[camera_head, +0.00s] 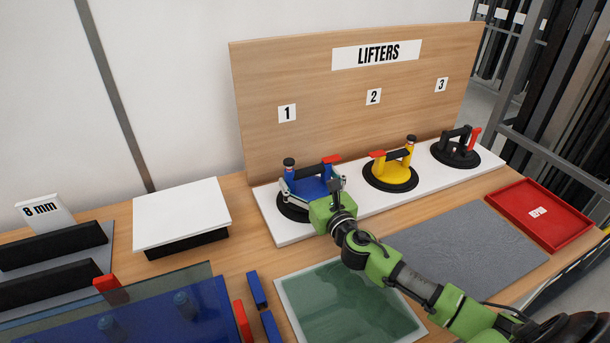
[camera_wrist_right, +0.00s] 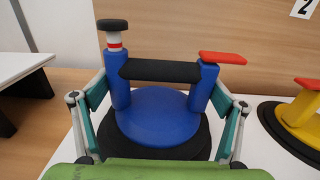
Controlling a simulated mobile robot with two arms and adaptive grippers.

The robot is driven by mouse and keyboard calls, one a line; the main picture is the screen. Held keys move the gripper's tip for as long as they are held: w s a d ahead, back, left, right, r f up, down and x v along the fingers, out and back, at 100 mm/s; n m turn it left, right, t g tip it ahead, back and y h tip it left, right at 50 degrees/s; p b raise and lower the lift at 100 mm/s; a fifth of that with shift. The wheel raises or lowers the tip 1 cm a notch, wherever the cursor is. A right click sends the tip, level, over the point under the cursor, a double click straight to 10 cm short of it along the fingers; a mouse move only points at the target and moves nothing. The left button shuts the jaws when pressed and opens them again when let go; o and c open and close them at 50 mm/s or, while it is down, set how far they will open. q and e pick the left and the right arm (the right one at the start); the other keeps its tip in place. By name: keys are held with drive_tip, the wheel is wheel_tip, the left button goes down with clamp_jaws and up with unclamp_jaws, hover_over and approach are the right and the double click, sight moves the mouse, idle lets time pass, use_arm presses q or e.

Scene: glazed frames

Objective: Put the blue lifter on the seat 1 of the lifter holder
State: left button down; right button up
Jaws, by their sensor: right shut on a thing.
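The blue lifter (camera_head: 308,187) stands upright at seat 1 of the lifter holder (camera_head: 280,230), under the number 1 label (camera_head: 287,113). It has a black base pad, a black handle bar and a red lever. My right gripper (camera_head: 312,190) reaches it from the front. In the right wrist view the blue lifter (camera_wrist_right: 160,118) sits between the two fingers, one on each side, and the gripper (camera_wrist_right: 158,105) is shut on it. The pad appears to rest on the white board; any small gap under it cannot be told. My left gripper is not in view.
A yellow lifter (camera_head: 391,173) stands at seat 2 and a black lifter (camera_head: 455,150) at seat 3. A red tray (camera_head: 540,213) lies at the right. A grey mat (camera_head: 470,250) and a glass pane (camera_head: 350,300) lie in front. A white-topped block (camera_head: 180,212) stands left.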

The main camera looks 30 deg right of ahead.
drive_tip(key=shift+a+f, duration=0.1)
drive_tip(key=shift+f, duration=0.7)
drive_tip(key=o, duration=1.9)
drive_tip(key=shift+f, duration=0.3)
drive_tip(key=shift+s, duration=0.1)
drive_tip(key=shift+r, duration=0.1)
drive_tip(key=s, duration=0.3)
drive_tip(key=s+b, duration=0.1)
drive_tip(key=s, duration=0.3)
drive_tip(key=s+b, duration=0.1)
drive_tip(key=s, duration=0.2)
drive_tip(key=shift+s+a, duration=0.35)
drive_tip(key=shift+s, duration=0.65)
